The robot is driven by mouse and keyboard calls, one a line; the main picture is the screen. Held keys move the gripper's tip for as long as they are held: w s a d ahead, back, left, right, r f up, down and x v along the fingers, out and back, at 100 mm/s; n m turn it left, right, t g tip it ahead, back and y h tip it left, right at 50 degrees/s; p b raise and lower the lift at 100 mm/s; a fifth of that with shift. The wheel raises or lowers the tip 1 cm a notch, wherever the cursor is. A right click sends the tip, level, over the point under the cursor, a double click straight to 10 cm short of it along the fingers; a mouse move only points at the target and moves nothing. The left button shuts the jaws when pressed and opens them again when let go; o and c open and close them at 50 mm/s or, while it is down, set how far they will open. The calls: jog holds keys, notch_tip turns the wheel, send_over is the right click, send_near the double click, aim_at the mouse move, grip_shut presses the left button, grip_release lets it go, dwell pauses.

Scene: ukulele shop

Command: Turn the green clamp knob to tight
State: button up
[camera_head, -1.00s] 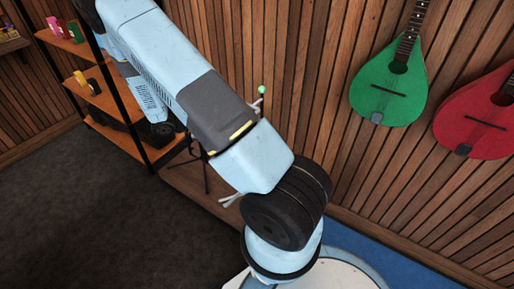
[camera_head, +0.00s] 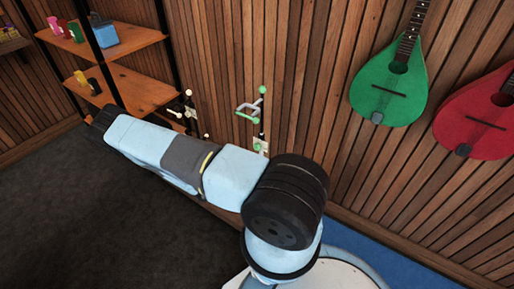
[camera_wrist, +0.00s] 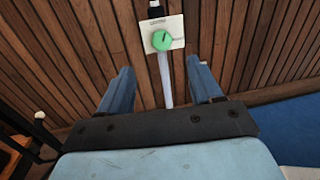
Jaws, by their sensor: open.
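The green clamp knob (camera_wrist: 162,41) is in the upper middle of the wrist view, on a pale plate (camera_wrist: 176,27) with small dark lettering I cannot read surely. A dark mark shows on the knob's face. In the head view the knob (camera_head: 257,146) is tiny, on the plate low on a dark stand just above my arm. My gripper (camera_wrist: 159,68) is open and empty, its two blue fingers spread wide. The knob lies beyond the fingertips, between their lines, and looks untouched.
A similar stand with white ends (camera_head: 189,110) is to the left of the green-ended stand (camera_head: 262,92). A wooden shelf (camera_head: 140,90) holds small items at the left. A green instrument (camera_head: 388,88) and a red one (camera_head: 478,118) hang on the slatted wall at the right.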

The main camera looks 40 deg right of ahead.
aim_at(255, 148)
jog(key=shift+n, duration=0.3)
jog(key=x, duration=1.4)
jog(key=shift+f, duration=0.4)
jog(key=c, duration=1.1)
jog(key=shift+o, duration=0.2)
jog(key=shift+w+m+y, duration=0.1)
jog(key=shift+m+y, duration=0.2)
jog(key=shift+m, duration=2)
jog(key=shift+a, duration=0.1)
jog(key=o, duration=1.1)
jog(key=shift+c, duration=0.2)
